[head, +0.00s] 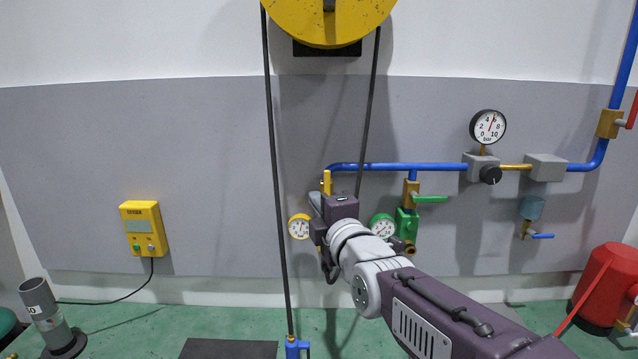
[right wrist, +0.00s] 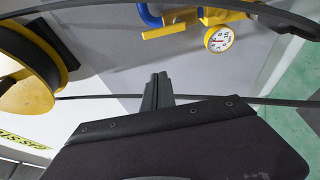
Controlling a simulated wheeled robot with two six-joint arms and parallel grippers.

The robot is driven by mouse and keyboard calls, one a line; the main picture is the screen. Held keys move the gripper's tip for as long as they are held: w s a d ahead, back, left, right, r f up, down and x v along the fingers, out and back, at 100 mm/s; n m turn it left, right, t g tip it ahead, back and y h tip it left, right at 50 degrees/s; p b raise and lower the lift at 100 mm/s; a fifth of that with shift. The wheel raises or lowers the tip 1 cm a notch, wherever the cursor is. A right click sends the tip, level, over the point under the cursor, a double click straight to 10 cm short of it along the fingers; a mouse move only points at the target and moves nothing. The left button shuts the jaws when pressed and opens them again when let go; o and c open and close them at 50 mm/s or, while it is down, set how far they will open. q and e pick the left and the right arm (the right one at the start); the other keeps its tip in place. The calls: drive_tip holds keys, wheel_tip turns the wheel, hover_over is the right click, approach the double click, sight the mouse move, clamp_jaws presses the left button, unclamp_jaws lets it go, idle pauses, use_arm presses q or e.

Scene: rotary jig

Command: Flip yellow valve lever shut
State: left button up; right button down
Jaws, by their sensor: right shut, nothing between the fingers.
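The yellow valve lever (head: 327,182) stands roughly upright at the left end of the blue pipe, above a yellow-rimmed gauge (head: 299,227). In the right wrist view the yellow lever (right wrist: 165,32) shows near the top, with the blue pipe bend and the gauge (right wrist: 219,39) beside it. My right gripper (head: 315,201) is just below the lever in the head view, and my wrist hides most of the valve body. In the right wrist view its fingers (right wrist: 158,78) are together and empty, with a visible gap to the lever in the picture. My left gripper is out of view.
A green-handled valve (head: 432,199) and green-rimmed gauge (head: 382,226) are right of my wrist. Two dark ropes hang from a yellow pulley (head: 330,25), close to the gripper. A yellow control box (head: 143,229) is on the left wall.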

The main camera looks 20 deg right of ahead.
sight(327, 187)
drive_tip(key=w+d+p, duration=0.1)
drive_tip(key=w, duration=0.2)
drive_tip(key=w+d+p, duration=0.1)
drive_tip(key=w+p, duration=0.1)
drive_tip(key=w, duration=0.1)
drive_tip(key=w+d+p, duration=0.1)
drive_tip(key=w+p, duration=0.1)
drive_tip(key=w, duration=0.1)
drive_tip(key=shift+w+d+f, duration=0.15)
drive_tip(key=shift+w, duration=0.05)
drive_tip(key=shift+w+f, duration=0.1)
drive_tip(key=shift+w, duration=0.05)
